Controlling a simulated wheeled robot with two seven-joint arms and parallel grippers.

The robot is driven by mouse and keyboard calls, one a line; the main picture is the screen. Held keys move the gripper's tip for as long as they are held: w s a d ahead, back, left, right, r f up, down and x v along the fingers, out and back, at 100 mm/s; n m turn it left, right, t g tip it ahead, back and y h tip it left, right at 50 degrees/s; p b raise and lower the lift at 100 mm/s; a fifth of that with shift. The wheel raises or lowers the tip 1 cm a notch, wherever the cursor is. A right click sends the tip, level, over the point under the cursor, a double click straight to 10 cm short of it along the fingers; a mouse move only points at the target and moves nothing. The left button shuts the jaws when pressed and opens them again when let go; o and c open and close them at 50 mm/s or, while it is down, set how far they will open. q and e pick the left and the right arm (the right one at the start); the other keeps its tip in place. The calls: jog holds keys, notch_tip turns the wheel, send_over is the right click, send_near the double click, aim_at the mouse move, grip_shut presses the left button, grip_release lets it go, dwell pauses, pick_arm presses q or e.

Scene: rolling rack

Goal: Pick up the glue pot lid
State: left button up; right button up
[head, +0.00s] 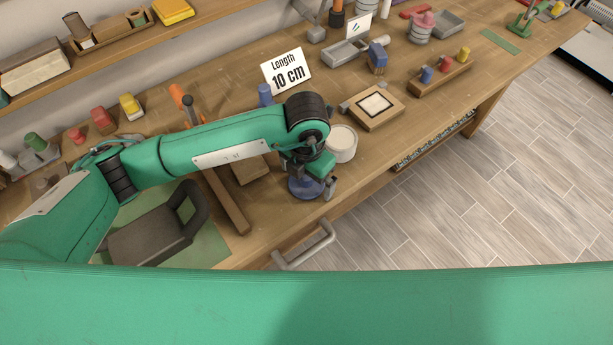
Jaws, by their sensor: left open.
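My left gripper (310,178) points down over a round blue piece (303,190) near the front edge of the wooden workbench. Its fingers are apart, and the gripper covers the top of the blue piece. The blue piece looks like the glue pot lid, lying flat on the bench, but I cannot be sure. I cannot tell whether a finger touches it. A round white pot (343,147) stands just behind and to the right of the gripper, apart from the blue piece. My right gripper is not in view.
A "Length 10 cm" card (286,72) and a small blue object (265,95) stand behind my arm. A framed wooden block (374,107) sits right of the pot. A grey handle (305,247) juts from the bench front. A dark tote-like object (155,230) lies at left.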

pick_arm(q)
jog(key=c, duration=1)
jog(key=shift+c, duration=0.3)
jog(key=shift+r, duration=0.1)
